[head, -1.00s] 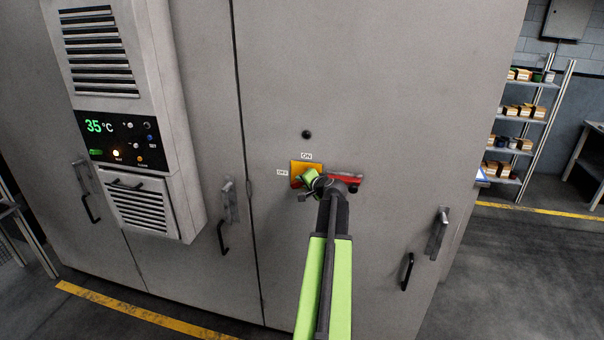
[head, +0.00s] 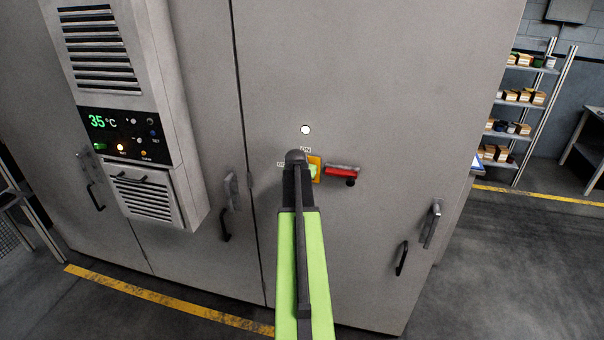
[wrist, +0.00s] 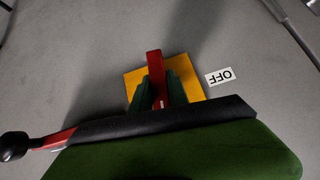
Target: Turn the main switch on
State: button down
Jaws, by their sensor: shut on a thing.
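The main switch is a red handle (wrist: 154,62) on a square yellow plate (wrist: 190,68) on the grey cabinet front. In the wrist view the handle stands upright between the green fingers of my gripper (wrist: 158,92), which are shut on it. In the head view my gripper (head: 312,173) and wrist cover the handle and much of the yellow plate (head: 317,163). The OFF label (wrist: 220,76) lies beside the plate, and the ON label (head: 306,150) above it is partly hidden. A round lamp (head: 306,130) above the plate shows white.
A red bar with a black knob (head: 342,171) sits just right of the plate, close to my gripper. Black door handles (head: 402,258) stick out lower on the cabinet. A control panel (head: 125,135) reads 35 °C at left. Shelves (head: 515,130) stand at far right.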

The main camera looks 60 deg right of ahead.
jog(key=shift+w+d+r+n+g, duration=0.1)
jog(key=shift+d+r+n+g, duration=0.2)
jog(key=shift+g, duration=0.1)
dwell(0.4)
jog(key=c, duration=1.3)
grip_release()
jog(key=shift+a, duration=0.1)
jog(key=shift+f, duration=0.1)
jog(key=shift+a, duration=0.1)
jog(key=p+v, duration=0.5)
jog(key=v, duration=0.2)
jog(key=shift+a, duration=0.2)
